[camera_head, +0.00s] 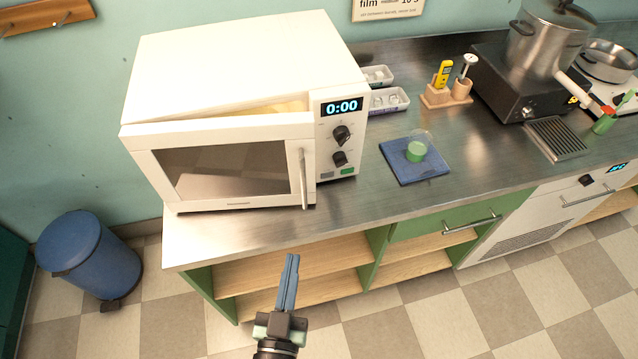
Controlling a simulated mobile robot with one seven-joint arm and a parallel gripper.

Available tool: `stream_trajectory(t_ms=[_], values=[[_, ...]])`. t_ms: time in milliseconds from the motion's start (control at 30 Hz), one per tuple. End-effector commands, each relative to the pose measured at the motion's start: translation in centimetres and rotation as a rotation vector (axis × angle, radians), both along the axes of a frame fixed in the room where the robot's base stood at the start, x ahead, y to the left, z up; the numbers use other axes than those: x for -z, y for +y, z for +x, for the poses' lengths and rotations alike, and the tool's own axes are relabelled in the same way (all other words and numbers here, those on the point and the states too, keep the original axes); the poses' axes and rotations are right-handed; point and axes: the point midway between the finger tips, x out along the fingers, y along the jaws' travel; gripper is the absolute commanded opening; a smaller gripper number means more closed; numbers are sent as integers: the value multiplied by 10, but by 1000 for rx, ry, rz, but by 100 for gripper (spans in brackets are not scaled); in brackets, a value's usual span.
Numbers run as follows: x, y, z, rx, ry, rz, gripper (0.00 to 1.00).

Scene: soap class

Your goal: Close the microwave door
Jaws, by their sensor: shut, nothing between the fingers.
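The white microwave (230,60) stands on the steel counter at the left. Its door (225,165) is slightly ajar: its right side stands out from the body, and a strip of the lit interior shows above its top edge. The vertical door handle (303,180) is on the door's right side, beside the control panel (340,135), which reads 0:00. My gripper (291,257) is shut and empty. In the picture it is below the handle, in front of the counter, and apart from the door.
A blue mat (400,172) with a green-filled beaker (416,150) lies right of the microwave. A steel pot (545,38) stands on a black unit (500,85) farther right. A blue bin (85,250) stands on the floor at left. The counter's front edge and open shelves (300,265) lie behind my gripper.

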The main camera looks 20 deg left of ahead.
Motion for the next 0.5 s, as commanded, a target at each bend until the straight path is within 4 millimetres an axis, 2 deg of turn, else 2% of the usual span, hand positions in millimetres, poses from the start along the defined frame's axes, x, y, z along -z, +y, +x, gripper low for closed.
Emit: stream_trajectory(t_ms=[167,500], values=[[-1,3,16,1,-3,2,0],[-2,18,77,0,-3,1,0]])
